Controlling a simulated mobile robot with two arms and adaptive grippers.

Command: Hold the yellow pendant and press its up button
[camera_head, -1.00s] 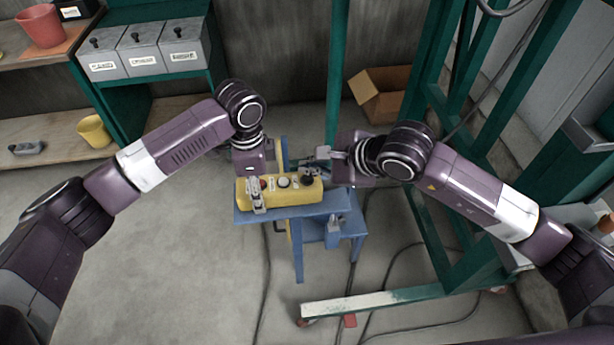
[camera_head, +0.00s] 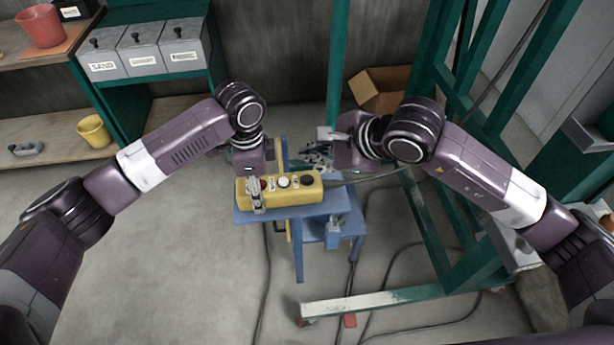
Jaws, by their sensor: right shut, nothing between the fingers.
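The yellow pendant (camera_head: 290,197) lies lengthwise over the small blue stand, with a red, a white and a black button on its top face. My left gripper (camera_head: 257,193) is at its left end, with a finger against the near side; the far finger is hidden. It looks closed on the pendant. My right gripper (camera_head: 325,135) is shut and empty, behind and to the right of the pendant and apart from it. The black button (camera_head: 307,181) at the right end is uncovered. The button labels are too small to read.
The blue stand (camera_head: 330,208) holds some small dark items behind the pendant. A green frame (camera_head: 430,230) stands close on the right. A cardboard box (camera_head: 378,90) is behind. Cables cross the floor. Bins (camera_head: 140,50) and a yellow pot (camera_head: 94,131) are on shelves at left.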

